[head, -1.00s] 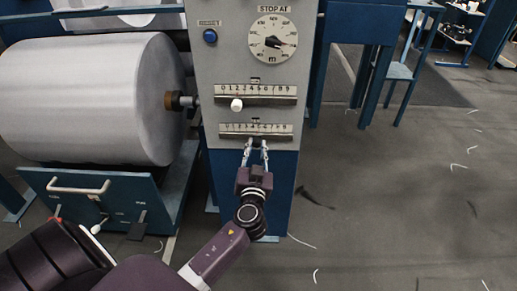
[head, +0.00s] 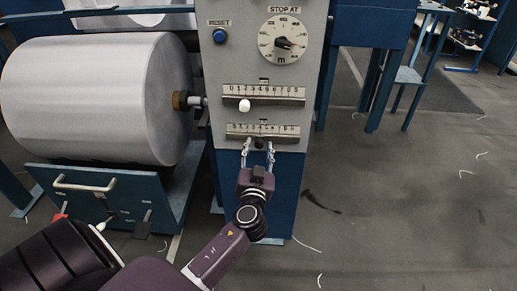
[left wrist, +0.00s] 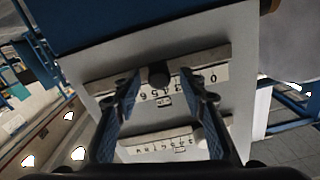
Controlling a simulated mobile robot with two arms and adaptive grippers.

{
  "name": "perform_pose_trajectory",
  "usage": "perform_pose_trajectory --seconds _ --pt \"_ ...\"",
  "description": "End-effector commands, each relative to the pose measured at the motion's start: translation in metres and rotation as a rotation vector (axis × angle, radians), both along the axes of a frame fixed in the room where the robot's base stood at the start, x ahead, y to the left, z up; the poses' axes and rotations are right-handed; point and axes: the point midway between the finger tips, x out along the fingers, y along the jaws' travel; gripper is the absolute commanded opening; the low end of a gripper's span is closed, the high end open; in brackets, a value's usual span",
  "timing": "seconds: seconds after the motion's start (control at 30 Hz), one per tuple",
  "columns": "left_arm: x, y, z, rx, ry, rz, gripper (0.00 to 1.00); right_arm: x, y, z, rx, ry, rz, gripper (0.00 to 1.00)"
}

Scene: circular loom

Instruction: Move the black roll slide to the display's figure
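The black roll slide (head: 259,143) is a small dark knob on the lower numbered scale (head: 287,130) of the grey panel. In the left wrist view the knob (left wrist: 158,74) sits near the middle of its scale, which appears upside down there. My left gripper (head: 258,149) is open, its fingertips on either side of the knob. In the left wrist view the left gripper (left wrist: 161,88) shows gaps between both fingers and the knob. The display with its figure cannot be made out in these views. My right gripper is not in view.
Above is a second scale (head: 285,91) with a white knob (head: 244,105). Higher are a STOP AT dial (head: 283,40) and a blue RESET button (head: 220,36). A large pale roll (head: 95,100) stands left of the panel. The floor at right is mostly clear.

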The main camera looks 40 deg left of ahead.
Motion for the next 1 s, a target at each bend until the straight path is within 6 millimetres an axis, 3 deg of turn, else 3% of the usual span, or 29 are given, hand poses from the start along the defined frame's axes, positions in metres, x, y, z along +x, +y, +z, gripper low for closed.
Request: perform_pose_trajectory --seconds 0.17,0.6,0.8,1.0 --pt "-0.012 -0.008 -0.002 -0.003 0.002 -0.001 0.39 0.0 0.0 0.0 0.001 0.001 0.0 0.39" --pt "-0.085 -0.051 -0.001 -0.002 0.003 0.001 0.39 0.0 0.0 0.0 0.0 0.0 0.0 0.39" --pt "-0.101 -0.061 -0.001 -0.001 0.001 0.0 0.39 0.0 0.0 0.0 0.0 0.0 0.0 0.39" --pt "-0.103 -0.063 0.0 0.0 0.0 0.001 0.39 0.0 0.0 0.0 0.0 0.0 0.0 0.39"
